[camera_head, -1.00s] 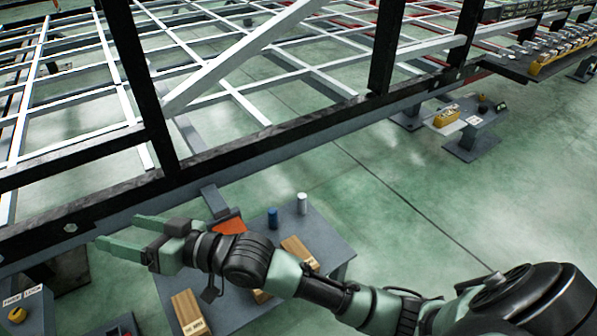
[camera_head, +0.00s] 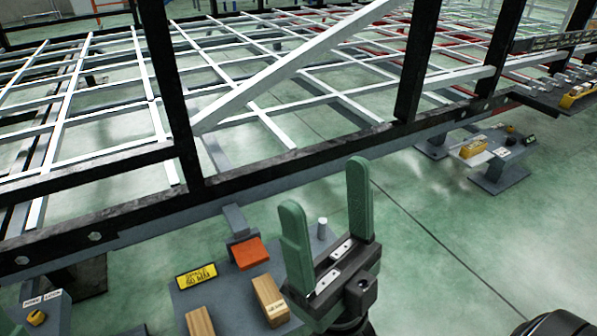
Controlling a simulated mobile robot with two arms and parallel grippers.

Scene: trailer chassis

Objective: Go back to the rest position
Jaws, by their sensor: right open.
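My right gripper (camera_head: 326,215) is in the lower middle of the head view. Its two green fingers point up and stand wide apart, with nothing between them. It is in front of the small grey table and below the black side rail of the trailer chassis (camera_head: 300,158). It appears clear of the rail. It hides part of the table top. My left gripper is not in view.
The grey table (camera_head: 228,305) holds a yellow sign (camera_head: 196,276), wooden blocks (camera_head: 269,298), an orange piece (camera_head: 249,253) and a grey cylinder (camera_head: 322,228). Another stand (camera_head: 500,165) is at the right. Green floor (camera_head: 450,235) is open at the right.

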